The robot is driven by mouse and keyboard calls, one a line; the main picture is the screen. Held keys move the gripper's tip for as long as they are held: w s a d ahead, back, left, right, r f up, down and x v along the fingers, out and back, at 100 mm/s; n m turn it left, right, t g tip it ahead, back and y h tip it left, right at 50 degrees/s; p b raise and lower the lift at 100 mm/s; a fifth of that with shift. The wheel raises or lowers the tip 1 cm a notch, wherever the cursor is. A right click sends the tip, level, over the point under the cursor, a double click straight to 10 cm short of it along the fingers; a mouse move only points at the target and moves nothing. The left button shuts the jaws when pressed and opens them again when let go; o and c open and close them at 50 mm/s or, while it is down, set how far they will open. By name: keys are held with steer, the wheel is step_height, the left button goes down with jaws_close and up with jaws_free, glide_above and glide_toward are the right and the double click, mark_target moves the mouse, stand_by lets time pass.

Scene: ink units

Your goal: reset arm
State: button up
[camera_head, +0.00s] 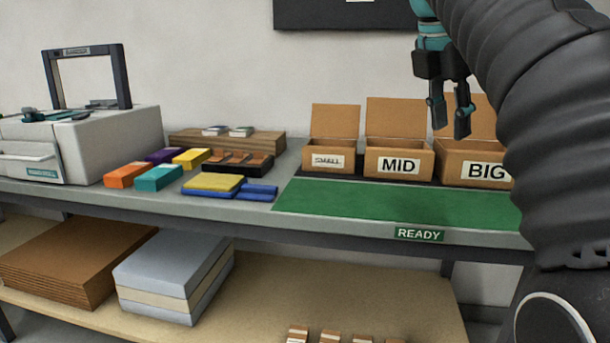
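My gripper (450,112) hangs at the upper right with its fingers pointing down. The two dark fingers are apart with a gap between them, and nothing shows between them. It is in front of the BIG box (472,153) in the picture and above the green mat. My dark ribbed arm fills the right side of the view and hides part of the BIG box and the mat's right end.
SMALL (328,156) and MID (398,160) boxes stand open behind the bare green mat (395,203), marked READY. Left on the table are coloured blocks (158,178), a yellow-and-blue item (213,184) and a white machine (90,145). Cardboard and paper stacks (172,277) lie below.

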steer(key=s+a+f+m+t+y, duration=0.1)
steer(key=s+a+f+m, duration=0.1)
steer(key=s+f+m, duration=0.4)
steer(key=s+a+f+m+y, duration=0.1)
steer(key=s+f+m, duration=0.4)
steer(key=f, duration=1.2)
steer(key=s+a+f+m+t+y, duration=0.1)
steer(key=s+a+f+m, duration=0.2)
steer(key=s+f+m, duration=0.3)
step_height(320, 180, down, 6)
steer(key=m, duration=0.5)
steer(key=shift+s+r+t+y, duration=0.15)
steer(key=shift+s+t+y, duration=0.15)
